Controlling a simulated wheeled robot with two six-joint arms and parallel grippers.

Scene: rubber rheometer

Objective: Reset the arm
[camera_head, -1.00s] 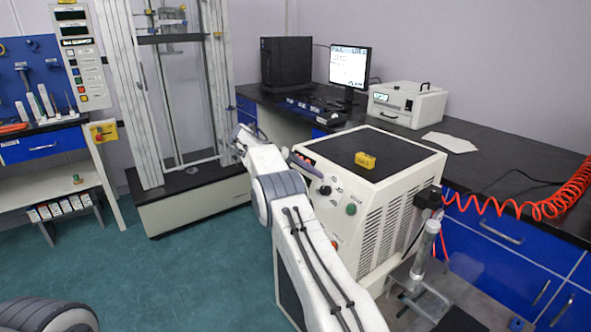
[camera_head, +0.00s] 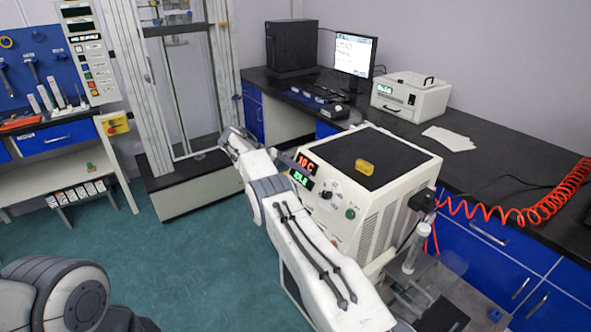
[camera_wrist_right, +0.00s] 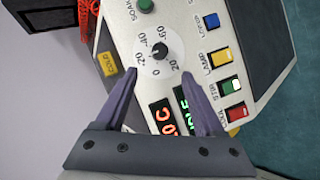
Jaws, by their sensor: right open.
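My right arm (camera_head: 300,245) reaches in from the bottom and bends at the left of the white rheometer-like machine (camera_head: 372,216). My right gripper (camera_head: 286,160) is in front of the machine's panel, mostly hidden behind the arm. In the right wrist view the gripper (camera_wrist_right: 158,75) is open, with nothing held. Its two purple fingers stand either side of the black dial (camera_wrist_right: 160,50); I cannot tell the distance to the panel. My left arm link (camera_head: 60,295) shows at the bottom left; its gripper is out of view.
The panel has lit red and green displays (camera_head: 303,168) and several coloured buttons. A yellow block (camera_head: 364,167) lies on the machine's top. A tall test frame (camera_head: 185,90) stands at the left. A coiled red hose (camera_head: 530,210) runs along the right bench. Teal floor at the left is clear.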

